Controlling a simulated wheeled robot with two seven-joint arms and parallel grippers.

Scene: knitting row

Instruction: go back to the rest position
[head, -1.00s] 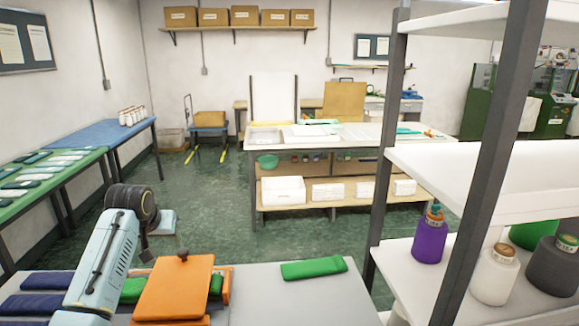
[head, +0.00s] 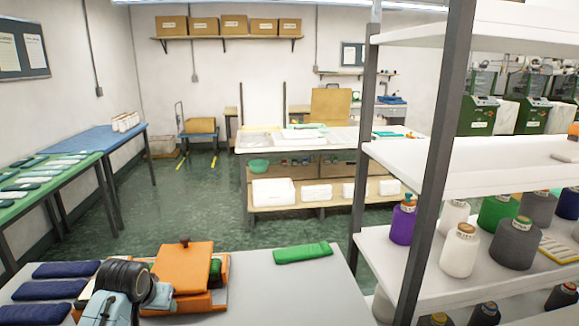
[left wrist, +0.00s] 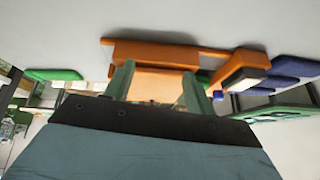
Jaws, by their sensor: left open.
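My left arm (head: 125,290) shows at the bottom left of the head view, a pale blue link ending in a black joint, in front of an orange box (head: 182,270). Its fingers cannot be made out there. In the left wrist view my left gripper (left wrist: 158,72) has its two green fingers apart with nothing held between them. The orange box (left wrist: 155,54) lies beyond the fingers, apart from them as far as I can tell. My right gripper is in neither view.
Dark blue folded pieces (head: 65,270) and a green one (head: 303,253) lie on the grey table (head: 290,295). A shelf rack post (head: 428,200) and yarn cones (head: 460,250) stand close on the right. Green floor (head: 200,215) is open beyond the table.

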